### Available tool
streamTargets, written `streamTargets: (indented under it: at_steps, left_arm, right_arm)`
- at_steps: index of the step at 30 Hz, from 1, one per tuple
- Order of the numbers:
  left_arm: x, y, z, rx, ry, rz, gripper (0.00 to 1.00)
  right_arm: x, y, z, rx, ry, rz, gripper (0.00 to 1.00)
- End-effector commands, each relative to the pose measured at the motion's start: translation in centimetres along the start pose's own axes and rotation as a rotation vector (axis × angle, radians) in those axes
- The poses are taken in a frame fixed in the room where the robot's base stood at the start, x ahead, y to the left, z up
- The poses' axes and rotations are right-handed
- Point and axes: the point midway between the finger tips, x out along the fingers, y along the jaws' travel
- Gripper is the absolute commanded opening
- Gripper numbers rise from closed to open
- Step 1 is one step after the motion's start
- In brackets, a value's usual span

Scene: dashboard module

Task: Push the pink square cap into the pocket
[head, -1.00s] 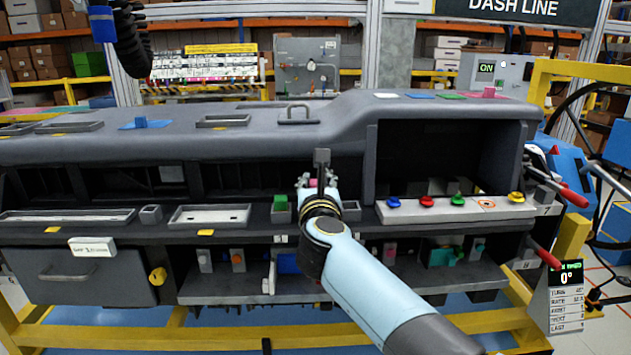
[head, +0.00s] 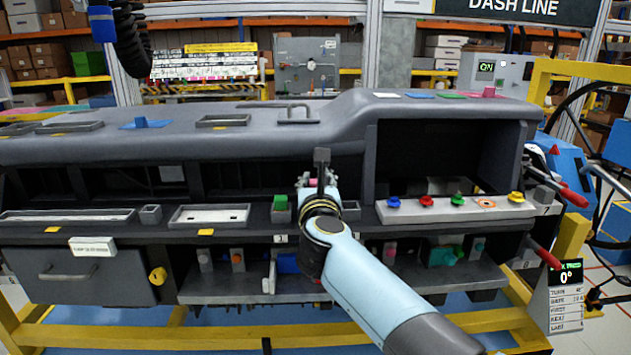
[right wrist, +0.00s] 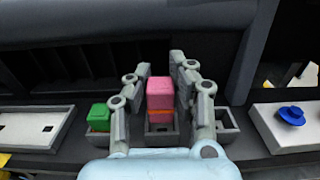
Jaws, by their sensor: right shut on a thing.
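The pink square cap (right wrist: 160,90) stands between the two fingers of my right gripper (right wrist: 160,74) in the right wrist view. An orange band and more pink show below its top, over a small grey pocket (right wrist: 160,138). My right gripper is shut on the cap. Whether the cap touches the pocket's floor is hidden. In the head view the gripper (head: 314,182) is at the middle of the dashboard ledge, with only a little pink showing, and my arm hides the pocket. My left gripper is not in view.
A pocket with a green block (right wrist: 98,115) is left of the fingers; an empty grey pocket (right wrist: 227,127) is right. A white strip with colored knobs (head: 460,207) lies further right. The dashboard's upper overhang (head: 240,147) is above and behind the gripper.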

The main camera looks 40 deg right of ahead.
Motion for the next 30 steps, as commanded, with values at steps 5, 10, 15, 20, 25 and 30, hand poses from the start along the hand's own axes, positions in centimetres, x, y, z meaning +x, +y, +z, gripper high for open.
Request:
streamTargets:
  at_steps: [5, 10, 15, 20, 25, 30]
  left_arm:
    - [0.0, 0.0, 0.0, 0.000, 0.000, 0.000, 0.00]
    - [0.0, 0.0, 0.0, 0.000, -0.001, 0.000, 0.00]
    - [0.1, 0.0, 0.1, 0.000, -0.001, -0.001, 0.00]
    - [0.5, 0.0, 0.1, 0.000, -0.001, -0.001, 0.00]
    - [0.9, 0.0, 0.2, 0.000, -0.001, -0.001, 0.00]
    - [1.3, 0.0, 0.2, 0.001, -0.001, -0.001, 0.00]
  right_arm:
    - [0.0, 0.0, 0.0, 0.000, 0.000, 0.000, 0.03]
    - [0.0, 0.0, 0.0, 0.000, 0.000, 0.000, 0.03]
    - [0.0, 0.0, -0.2, 0.000, 0.000, 0.000, 0.03]
    - [0.0, 0.0, -0.6, 0.000, 0.000, 0.000, 0.03]
    - [0.0, 0.0, -1.0, 0.001, 0.000, 0.000, 0.03]
    - [0.0, 0.0, -1.5, 0.001, 0.000, 0.000, 0.03]
